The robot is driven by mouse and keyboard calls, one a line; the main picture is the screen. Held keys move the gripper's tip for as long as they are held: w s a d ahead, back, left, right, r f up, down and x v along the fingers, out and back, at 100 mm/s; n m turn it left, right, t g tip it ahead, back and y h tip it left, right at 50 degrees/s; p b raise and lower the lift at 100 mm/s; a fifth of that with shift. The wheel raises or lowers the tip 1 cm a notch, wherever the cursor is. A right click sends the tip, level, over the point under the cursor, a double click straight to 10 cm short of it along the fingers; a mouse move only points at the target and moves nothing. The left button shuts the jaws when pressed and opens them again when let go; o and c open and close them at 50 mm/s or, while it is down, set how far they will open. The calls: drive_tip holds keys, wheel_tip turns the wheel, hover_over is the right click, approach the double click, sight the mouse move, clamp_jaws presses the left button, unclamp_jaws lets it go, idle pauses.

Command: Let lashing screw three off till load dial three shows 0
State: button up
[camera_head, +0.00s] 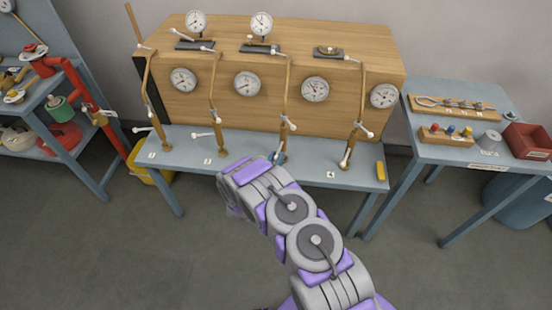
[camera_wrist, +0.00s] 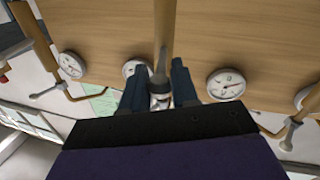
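The third lashing screw (camera_head: 288,90) is a brass rod with pale handles, third from the left on the bench. The dial (camera_head: 315,89) just right of it is round and white; its reading is too small to make out. My gripper (camera_head: 279,158) is at the lower end of this screw, and my arm hides part of the bench there. In the wrist view, the two dark blue fingers of my gripper (camera_wrist: 159,85) stand apart, one on each side of a grey screw part (camera_wrist: 160,78). I cannot tell whether they touch it.
Similar screws stand to the left (camera_head: 213,100) and right (camera_head: 360,110), close to my gripper. The blue-grey bench (camera_head: 230,172) carries number labels. A side table (camera_head: 455,95) with a red bin (camera_head: 528,141) stands right. The floor in front is clear on the left.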

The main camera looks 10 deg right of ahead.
clamp_jaws()
drive_tip(key=shift+a, duration=0.1)
idle(0.3)
